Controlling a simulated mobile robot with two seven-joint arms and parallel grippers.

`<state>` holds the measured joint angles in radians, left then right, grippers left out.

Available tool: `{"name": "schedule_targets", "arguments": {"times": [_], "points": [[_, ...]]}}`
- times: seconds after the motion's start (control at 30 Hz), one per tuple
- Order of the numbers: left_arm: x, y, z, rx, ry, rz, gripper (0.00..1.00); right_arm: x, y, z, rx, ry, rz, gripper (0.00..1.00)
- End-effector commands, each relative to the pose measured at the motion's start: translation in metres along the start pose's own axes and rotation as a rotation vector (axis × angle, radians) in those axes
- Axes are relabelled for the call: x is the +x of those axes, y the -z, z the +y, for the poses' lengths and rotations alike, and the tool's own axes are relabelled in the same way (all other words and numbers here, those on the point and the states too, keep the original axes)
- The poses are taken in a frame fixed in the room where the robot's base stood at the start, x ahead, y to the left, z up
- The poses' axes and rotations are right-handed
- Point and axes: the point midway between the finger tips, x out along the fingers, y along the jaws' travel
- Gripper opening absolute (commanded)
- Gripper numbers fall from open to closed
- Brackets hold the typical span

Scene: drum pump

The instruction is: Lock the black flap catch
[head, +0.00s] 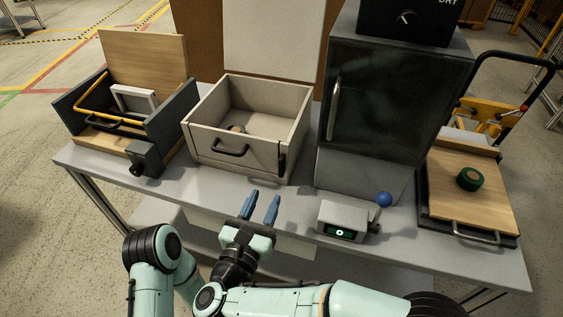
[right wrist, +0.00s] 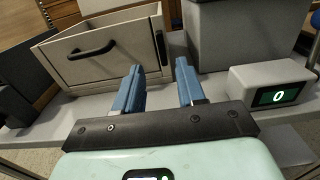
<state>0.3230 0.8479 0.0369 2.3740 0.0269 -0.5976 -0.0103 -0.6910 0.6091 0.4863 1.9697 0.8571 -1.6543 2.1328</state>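A black flap catch (head: 282,163) sits upright at the right end of the front flap (head: 232,158) of a beige open-topped box. The flap stands upright and carries a black bar handle (head: 231,149). In the right wrist view the catch (right wrist: 161,46) shows just above and between my fingers. My left gripper is out of view.
A tall dark cabinet (head: 385,100) stands right of the box. A dark-sided wooden fixture (head: 120,120) is at left. A board with a green puck (head: 470,179) lies at right.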

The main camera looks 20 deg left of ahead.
Motion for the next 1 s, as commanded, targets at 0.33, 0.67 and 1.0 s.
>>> {"name": "schedule_targets", "arguments": {"times": [0.33, 0.67, 1.0], "points": [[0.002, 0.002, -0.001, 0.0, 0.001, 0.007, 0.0, 0.075, 0.001, -0.001, -0.001, 0.005, 0.0, 0.39], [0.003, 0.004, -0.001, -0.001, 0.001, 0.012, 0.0, 0.111, 0.001, -0.001, -0.003, 0.001, 0.0, 0.39], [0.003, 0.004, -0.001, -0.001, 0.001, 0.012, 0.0, 0.113, 0.001, -0.001, -0.004, 0.0, 0.0, 0.3]]}}
